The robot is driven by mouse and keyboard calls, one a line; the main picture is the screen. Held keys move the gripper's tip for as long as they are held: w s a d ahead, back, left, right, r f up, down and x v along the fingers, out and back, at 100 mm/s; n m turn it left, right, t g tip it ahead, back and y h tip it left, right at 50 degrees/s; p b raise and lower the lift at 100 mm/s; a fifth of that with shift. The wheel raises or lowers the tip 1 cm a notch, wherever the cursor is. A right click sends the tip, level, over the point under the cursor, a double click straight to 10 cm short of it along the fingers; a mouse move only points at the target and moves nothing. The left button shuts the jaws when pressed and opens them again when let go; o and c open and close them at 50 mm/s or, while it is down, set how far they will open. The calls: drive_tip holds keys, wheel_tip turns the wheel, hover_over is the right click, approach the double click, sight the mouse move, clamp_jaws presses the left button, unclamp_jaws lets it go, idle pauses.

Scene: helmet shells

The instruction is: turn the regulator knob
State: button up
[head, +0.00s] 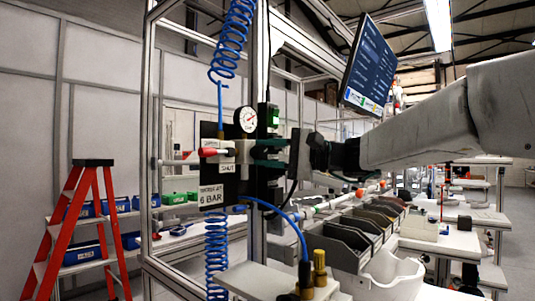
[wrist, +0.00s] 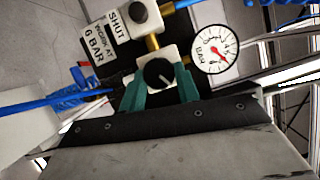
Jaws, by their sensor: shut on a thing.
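The regulator knob (wrist: 158,73) is black with a white pointer line and sits on a pale regulator block (wrist: 153,53) in the wrist view. My gripper (wrist: 164,84) has its two green fingers either side of the knob, shut on it. In the head view my gripper (head: 262,154) reaches in from the right to the dark panel, and its fingers hide the knob. The round white gauge (wrist: 215,49) with a red needle is beside the block; it also shows in the head view (head: 246,119). Its exact reading is too small to tell.
A red-handled valve (head: 208,152) is left of the regulator, above a "SHUT" label (head: 227,168) and a "6 BAR" sign (head: 211,195). Blue coiled hoses (head: 231,40) hang above and below. A monitor (head: 368,66) is above my arm. Grey bins (head: 345,240) stand below it.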

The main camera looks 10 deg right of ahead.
idle(0.3)
drive_tip(key=o, duration=1)
drive_tip(key=v, duration=0.8)
